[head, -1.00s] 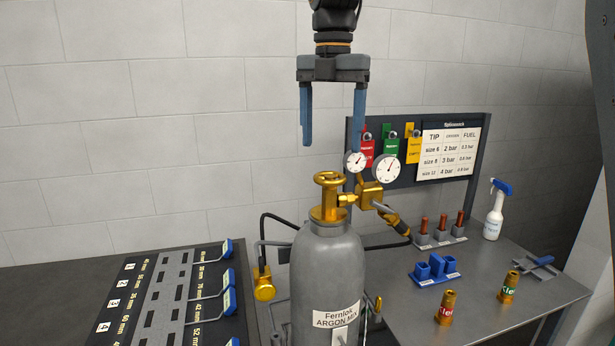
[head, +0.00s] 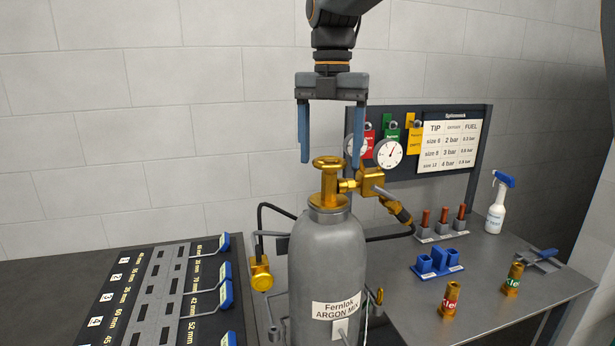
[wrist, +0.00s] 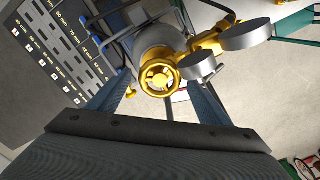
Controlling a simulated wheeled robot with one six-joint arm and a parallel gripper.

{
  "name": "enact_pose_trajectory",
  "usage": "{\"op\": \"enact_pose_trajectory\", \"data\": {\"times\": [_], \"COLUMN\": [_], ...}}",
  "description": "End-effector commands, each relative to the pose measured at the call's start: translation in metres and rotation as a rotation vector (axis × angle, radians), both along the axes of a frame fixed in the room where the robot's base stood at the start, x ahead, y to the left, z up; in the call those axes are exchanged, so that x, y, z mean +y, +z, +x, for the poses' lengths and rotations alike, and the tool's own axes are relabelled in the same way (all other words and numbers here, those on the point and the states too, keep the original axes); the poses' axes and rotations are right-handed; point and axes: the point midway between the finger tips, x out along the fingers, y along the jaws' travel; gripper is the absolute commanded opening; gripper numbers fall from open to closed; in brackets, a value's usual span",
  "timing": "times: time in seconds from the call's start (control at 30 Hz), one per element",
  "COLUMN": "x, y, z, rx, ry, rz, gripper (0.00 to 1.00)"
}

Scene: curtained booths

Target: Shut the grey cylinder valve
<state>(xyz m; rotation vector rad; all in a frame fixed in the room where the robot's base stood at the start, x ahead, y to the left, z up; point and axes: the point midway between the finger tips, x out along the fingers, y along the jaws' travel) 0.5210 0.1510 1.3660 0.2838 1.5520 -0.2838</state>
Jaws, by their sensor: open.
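The grey cylinder (head: 326,262), labelled "Fernlok ARGON MIX", stands upright in the middle of the head view. Its brass valve handwheel (head: 328,162) sits on top, above a brass body with a regulator (head: 371,184) on its right. My gripper (head: 330,162) points down with its two blue fingers apart and empty. In the head view the fingertips appear at about the handwheel's height, one to each side. In the wrist view the spoked handwheel (wrist: 160,75) shows between the fingers, nearer the right one. I cannot tell whether either finger touches it.
Two gauges stand beside the valve; the white-faced one (head: 388,153) is clear. A grey bench (head: 400,295) at right holds brass fittings, a blue block (head: 437,263) and a spray bottle (head: 496,205). A dark slotted board (head: 160,300) lies at left. A wall is behind.

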Motion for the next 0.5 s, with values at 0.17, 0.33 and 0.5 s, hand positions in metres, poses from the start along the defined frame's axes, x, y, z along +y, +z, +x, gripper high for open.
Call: {"op": "enact_pose_trajectory", "data": {"times": [0.17,0.33,0.5], "x": [0.0000,0.0000,-0.0001], "y": [0.0000,0.0001,0.0011], "z": [0.0001,0.0001,-0.0004], "rx": [0.000,0.000,0.001], "ry": [-0.001,-0.001,-0.042], "rz": [0.000,0.000,-0.001], "gripper": [0.60,0.31,0.23]}}
